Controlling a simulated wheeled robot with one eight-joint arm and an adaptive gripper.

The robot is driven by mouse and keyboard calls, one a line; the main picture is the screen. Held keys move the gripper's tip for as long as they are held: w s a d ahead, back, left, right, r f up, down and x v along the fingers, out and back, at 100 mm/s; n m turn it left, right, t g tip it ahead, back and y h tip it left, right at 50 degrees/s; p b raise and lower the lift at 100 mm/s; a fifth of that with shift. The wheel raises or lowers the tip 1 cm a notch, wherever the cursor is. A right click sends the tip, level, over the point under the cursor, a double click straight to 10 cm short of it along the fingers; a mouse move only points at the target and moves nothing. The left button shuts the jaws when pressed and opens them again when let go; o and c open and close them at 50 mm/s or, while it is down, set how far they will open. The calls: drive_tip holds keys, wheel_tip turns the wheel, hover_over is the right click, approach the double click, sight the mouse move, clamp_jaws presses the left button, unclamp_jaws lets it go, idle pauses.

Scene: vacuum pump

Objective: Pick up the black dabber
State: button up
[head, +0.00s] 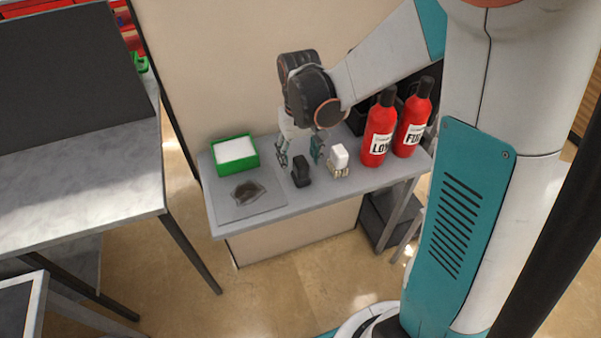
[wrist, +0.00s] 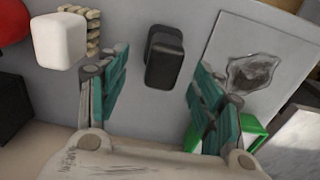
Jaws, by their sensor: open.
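The black dabber (head: 301,171) stands on a small grey side table (head: 300,197), between a grey mat and a white-topped object. In the wrist view the black dabber (wrist: 163,58) lies ahead of the gap between the fingers, a little left of its middle. My gripper (head: 301,151) is open and empty. It hangs over the table on the wall side of the dabber, and its teal fingers (wrist: 160,75) are spread apart in the wrist view. I see no contact between the fingers and the dabber.
A white-topped object with a bristly base (head: 339,160) stands close right of the dabber. Two red bottles (head: 379,130) (head: 413,118) stand farther right. A green box with white contents (head: 217,167) and a grey mat with a dark stain (head: 270,204) are left. A wall backs the table.

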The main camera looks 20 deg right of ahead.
sight(301, 172)
drive_tip(key=f+b, duration=0.1)
drive_tip(key=f, duration=0.1)
drive_tip(key=s+f+b, duration=0.1)
drive_tip(key=f, duration=0.2)
drive_tip(key=shift+f, duration=0.1)
drive_tip(key=shift+s, duration=0.1)
drive_tip(key=c, duration=1.2)
